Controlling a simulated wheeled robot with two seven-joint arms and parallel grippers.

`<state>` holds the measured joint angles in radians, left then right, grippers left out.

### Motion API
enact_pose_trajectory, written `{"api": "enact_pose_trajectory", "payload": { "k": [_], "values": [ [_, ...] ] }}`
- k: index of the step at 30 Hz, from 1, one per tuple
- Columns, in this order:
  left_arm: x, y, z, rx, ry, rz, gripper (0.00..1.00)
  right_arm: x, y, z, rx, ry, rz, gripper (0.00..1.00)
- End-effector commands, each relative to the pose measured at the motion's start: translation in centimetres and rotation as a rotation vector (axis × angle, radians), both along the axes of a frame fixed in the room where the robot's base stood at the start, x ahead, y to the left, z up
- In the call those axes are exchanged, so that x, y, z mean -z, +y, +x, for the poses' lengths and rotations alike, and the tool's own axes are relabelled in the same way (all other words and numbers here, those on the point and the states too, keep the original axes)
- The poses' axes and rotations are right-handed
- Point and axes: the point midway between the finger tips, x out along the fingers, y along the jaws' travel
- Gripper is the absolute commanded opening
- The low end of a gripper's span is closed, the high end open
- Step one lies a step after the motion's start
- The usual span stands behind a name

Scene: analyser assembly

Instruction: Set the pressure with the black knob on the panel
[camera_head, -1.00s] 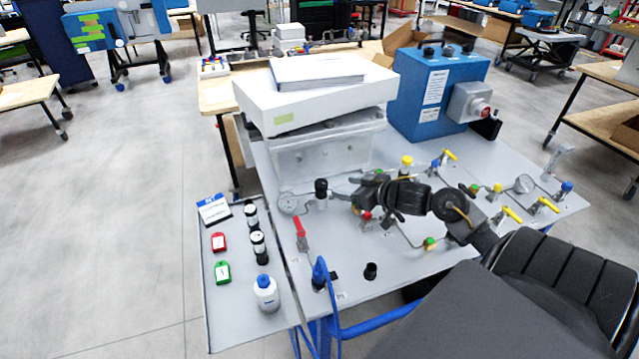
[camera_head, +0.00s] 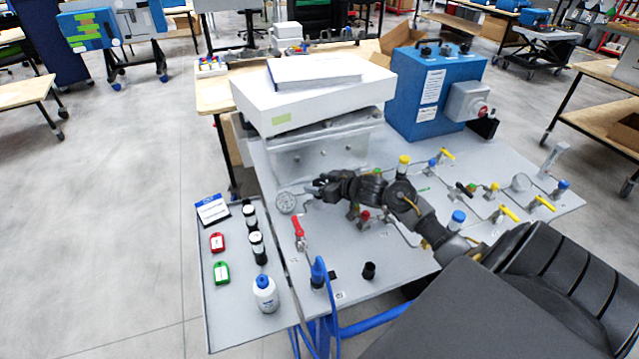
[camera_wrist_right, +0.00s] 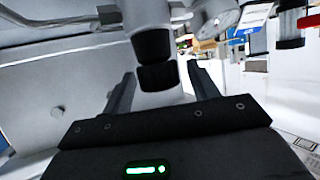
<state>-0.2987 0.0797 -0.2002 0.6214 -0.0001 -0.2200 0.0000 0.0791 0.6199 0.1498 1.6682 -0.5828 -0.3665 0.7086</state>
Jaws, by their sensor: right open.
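The black knob (camera_wrist_right: 154,62) shows in the right wrist view as a dark two-part cylinder on a pale metal body. My right gripper (camera_wrist_right: 160,82) is open, with one finger on each side of the knob and a visible gap to both. In the head view my right gripper (camera_head: 316,188) reaches over the panel (camera_head: 345,255) from the right and hides the knob. A round pressure gauge (camera_head: 287,203) stands just left of the gripper, and it also shows in the right wrist view (camera_wrist_right: 216,18). My left gripper is not in view.
A red-handled valve (camera_head: 299,232) stands in front of the gauge. A white housing (camera_head: 315,105) rises behind the gripper, with a blue box (camera_head: 435,90) to its right. Yellow-handled valves (camera_head: 509,214) stand at the right. A side tray (camera_head: 225,315) holds bottles and tags.

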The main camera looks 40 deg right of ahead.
Motion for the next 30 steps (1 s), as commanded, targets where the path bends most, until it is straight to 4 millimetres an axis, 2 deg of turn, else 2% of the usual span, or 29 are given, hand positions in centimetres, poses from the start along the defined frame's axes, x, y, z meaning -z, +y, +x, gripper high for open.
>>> {"api": "enact_pose_trajectory", "payload": {
  "k": [2, 11, 15, 20, 24, 30],
  "values": [
    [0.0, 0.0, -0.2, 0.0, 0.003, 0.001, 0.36, 0.0, 0.0, 0.0, 0.0, 0.0, 0.0, 0.55],
    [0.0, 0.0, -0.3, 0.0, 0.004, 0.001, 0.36, 0.0, 0.0, 0.0, 0.001, 0.0, 0.0, 0.16],
    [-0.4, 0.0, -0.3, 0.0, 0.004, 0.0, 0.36, -0.2, 0.1, 0.0, 0.022, -0.001, 0.002, 0.14],
    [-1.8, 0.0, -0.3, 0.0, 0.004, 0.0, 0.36, -0.3, 0.3, 0.0, 0.148, -0.001, 0.005, 0.15],
    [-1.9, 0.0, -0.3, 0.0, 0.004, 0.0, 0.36, -0.2, 0.2, 0.1, 0.239, -0.004, 0.003, 0.15],
    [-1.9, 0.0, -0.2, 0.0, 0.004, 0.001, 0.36, -0.1, 0.0, 0.0, 0.274, 0.0, 0.001, 0.15]
  ]
}}
